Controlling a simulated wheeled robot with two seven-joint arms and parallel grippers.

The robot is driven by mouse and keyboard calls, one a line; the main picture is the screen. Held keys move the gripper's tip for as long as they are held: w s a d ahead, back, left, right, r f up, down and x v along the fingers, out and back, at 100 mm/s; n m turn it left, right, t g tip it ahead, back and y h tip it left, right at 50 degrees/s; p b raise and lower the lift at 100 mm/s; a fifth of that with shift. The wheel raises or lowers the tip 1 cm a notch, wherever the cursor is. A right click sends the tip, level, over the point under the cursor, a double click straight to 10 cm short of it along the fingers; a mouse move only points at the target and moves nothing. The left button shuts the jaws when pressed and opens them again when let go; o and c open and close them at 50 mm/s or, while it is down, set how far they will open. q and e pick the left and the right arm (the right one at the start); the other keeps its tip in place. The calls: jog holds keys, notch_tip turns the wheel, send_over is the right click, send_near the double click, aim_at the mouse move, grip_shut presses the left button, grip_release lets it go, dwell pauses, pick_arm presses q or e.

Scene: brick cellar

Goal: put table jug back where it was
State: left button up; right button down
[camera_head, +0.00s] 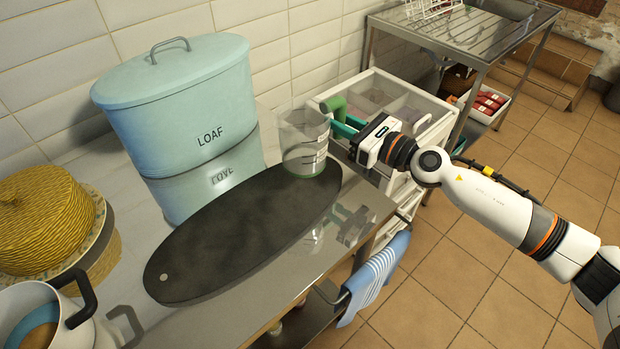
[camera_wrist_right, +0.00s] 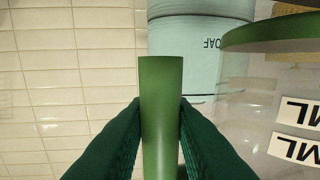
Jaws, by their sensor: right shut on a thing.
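The table jug (camera_head: 303,140) is clear with dark markings and a green handle (camera_head: 334,103). It is upright at the far right end of a dark oval board (camera_head: 230,235). I cannot tell whether its base touches the board or hangs just above it. My right gripper (camera_head: 343,127) reaches in from the right and is shut on the handle. The right wrist view shows the green handle (camera_wrist_right: 160,95) between the two dark green fingers, with the clear jug wall (camera_wrist_right: 255,110) and its green rim to the right. My left gripper is not in view.
A pale blue LOAF bin (camera_head: 195,125) stands behind the board against the tiled wall. A yellow woven basket (camera_head: 45,220) and a white pot (camera_head: 40,315) are at left. A white drawer unit (camera_head: 425,130) and a metal sink table (camera_head: 470,38) stand at right.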

aim_at(344, 107)
jog(key=shift+w+d+r, duration=0.15)
jog(key=shift+w+r, duration=0.85)
jog(key=shift+w, duration=0.1)
jog(key=shift+w+g+y, duration=0.3)
jog(key=shift+g, duration=0.1)
jog(key=shift+n, duration=0.3)
notch_tip(344, 107, down, 9)
jog(key=shift+d+f+b, duration=0.1)
jog(key=shift+f+b, duration=0.1)
jog(key=shift+b, duration=0.9)
jog(key=shift+f, duration=0.15)
jog(key=c, duration=1.3)
grip_release()
jog(key=shift+o, duration=0.2)
